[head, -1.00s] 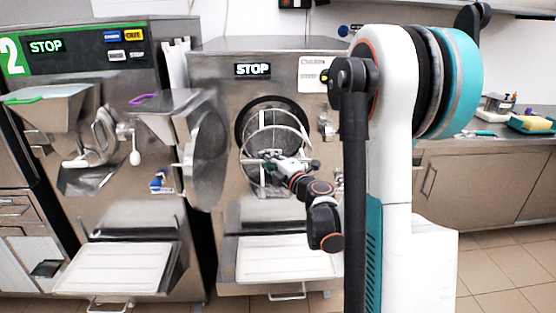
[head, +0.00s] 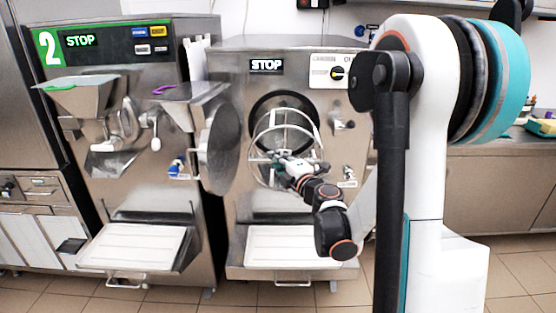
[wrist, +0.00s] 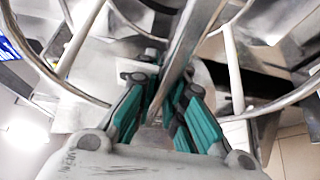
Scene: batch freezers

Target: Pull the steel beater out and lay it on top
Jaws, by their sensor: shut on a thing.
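The steel beater (head: 284,125) is a round cage of curved metal bars. In the head view it stands in front of the dark round opening (head: 298,104) of the right freezer; whether its rear end is still inside is hidden. My gripper (head: 276,161) is at the beater's near side, shut on one of its bars. In the wrist view a metal bar (wrist: 180,62) runs between the teal finger pads of my gripper (wrist: 168,95), with curved beater bars on both sides. The freezer's top (head: 290,43) is a flat steel surface and looks bare.
The freezer's round door (head: 220,150) hangs open to the left of the opening. A steel shelf with a white tray (head: 290,246) sits below it. A second freezer (head: 120,90) with a hopper stands close on the left. A counter (head: 490,190) stands at the right.

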